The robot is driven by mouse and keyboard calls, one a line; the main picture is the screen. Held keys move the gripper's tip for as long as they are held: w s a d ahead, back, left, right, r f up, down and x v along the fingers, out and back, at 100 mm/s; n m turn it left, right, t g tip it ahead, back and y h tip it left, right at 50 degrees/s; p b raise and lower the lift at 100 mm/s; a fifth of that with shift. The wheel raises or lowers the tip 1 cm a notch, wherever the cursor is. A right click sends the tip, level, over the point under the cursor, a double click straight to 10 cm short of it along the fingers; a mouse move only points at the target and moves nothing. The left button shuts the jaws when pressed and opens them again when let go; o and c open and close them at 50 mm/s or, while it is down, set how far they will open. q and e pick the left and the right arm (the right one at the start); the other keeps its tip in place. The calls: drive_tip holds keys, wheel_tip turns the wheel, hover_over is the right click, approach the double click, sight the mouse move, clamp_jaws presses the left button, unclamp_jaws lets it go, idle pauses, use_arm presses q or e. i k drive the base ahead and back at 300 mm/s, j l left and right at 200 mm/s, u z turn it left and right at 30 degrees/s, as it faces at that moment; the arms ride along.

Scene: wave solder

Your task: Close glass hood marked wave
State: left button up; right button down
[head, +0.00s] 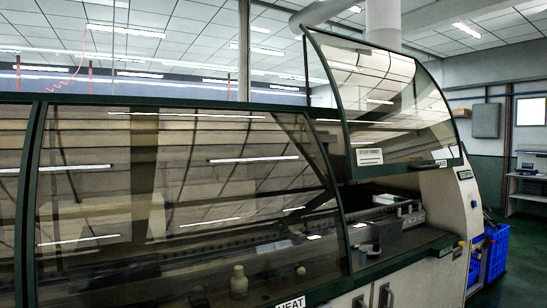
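The glass hood marked wave (405,95) is at the upper right of the head view. It is a curved, tinted pane in a dark green frame. It stands raised, with an open gap under its lower edge. A small dark label at its lower right corner is partly legible and seems to end in "VE". A white sticker (369,157) is on its lower left part. Under it the machine's inside shows, with a conveyor rail (385,212) and a grey box-like part (400,238). Neither of my grippers is in view.
A second glass hood marked heat (180,190) is down and fills the left and middle. A bottle-like thing (238,282) shows behind its glass. Blue crates (493,252) stand on the floor at the right. The green floor (520,270) beyond has free room.

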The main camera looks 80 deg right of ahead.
sight(402, 76)
drive_tip(key=z, duration=3.55)
drive_tip(key=i+l, duration=0.1)
drive_tip(key=i, duration=0.75)
